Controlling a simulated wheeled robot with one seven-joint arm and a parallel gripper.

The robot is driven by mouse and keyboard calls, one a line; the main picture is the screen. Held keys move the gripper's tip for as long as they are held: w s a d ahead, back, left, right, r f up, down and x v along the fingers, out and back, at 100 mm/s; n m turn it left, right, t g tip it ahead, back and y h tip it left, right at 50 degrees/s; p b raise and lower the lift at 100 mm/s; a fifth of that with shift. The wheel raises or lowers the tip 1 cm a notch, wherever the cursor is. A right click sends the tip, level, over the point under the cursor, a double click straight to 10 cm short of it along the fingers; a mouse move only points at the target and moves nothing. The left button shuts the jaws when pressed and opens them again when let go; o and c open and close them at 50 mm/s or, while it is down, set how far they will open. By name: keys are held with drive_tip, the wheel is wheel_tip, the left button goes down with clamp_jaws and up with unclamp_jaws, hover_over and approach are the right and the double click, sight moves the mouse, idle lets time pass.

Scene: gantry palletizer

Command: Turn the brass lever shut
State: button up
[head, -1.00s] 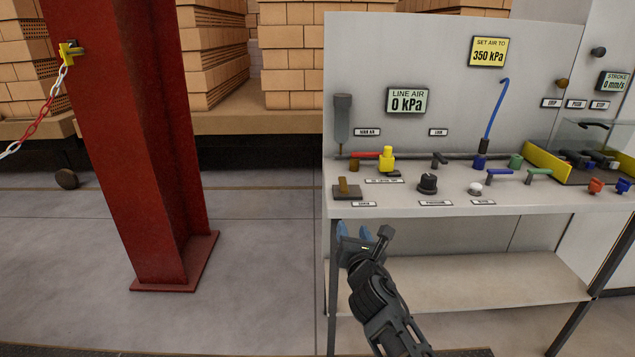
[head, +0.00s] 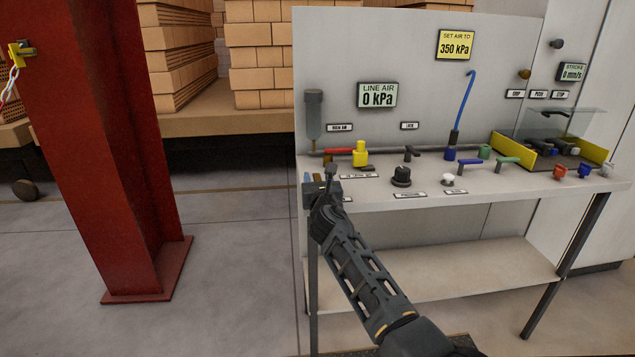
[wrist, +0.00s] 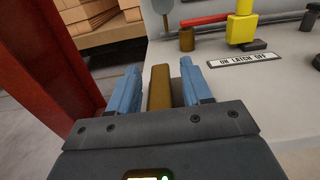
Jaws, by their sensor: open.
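The brass lever (wrist: 159,88) stands between the two blue fingers in the wrist view. My gripper (wrist: 160,73) is open, with one finger on each side of the lever. A narrow gap shows on each side, though I cannot tell contact lower down. In the head view my gripper (head: 318,182) is at the bench's front left corner and hides the lever. The lever's base is hidden by the gripper body in the wrist view.
The bench (head: 480,193) holds a red-handled valve (head: 338,151), a yellow part (head: 360,154), a black knob (head: 401,176) and several small handles. The LINE AIR display (head: 377,95) reads 0 kPa. A red column (head: 130,150) stands to the left, with clear floor between.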

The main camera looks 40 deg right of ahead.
drive_tip(key=shift+c, duration=0.5)
clamp_jaws()
